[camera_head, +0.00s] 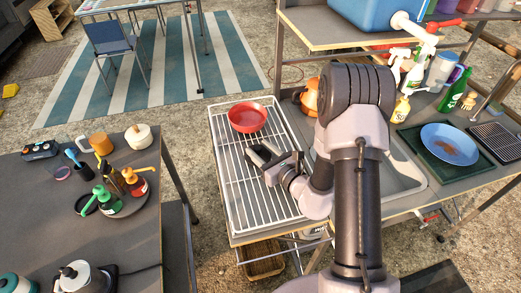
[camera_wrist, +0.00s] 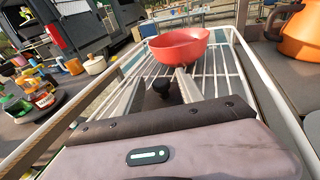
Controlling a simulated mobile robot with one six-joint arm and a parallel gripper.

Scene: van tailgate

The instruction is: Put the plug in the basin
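The plug, a dark piece with a round black knob (camera_wrist: 162,85), shows between the two pale fingers of my gripper in the wrist view and fills the gap between them. My gripper (camera_head: 268,155) appears shut on it, over the white wire rack (camera_head: 238,190) in the head view. In that view the plug is hard to tell from the dark fingers. The basin (camera_head: 402,172) is a grey sink in the counter, right of the rack. My arm hides much of it.
A red bowl (camera_head: 248,117) stands on the rack just beyond my gripper. An orange kettle (camera_head: 310,97) stands behind the basin. A blue plate on a green tray (camera_head: 428,160) lies to its right. Bottles stand behind. A separate table (camera_head: 125,240) with pump bottles is at left.

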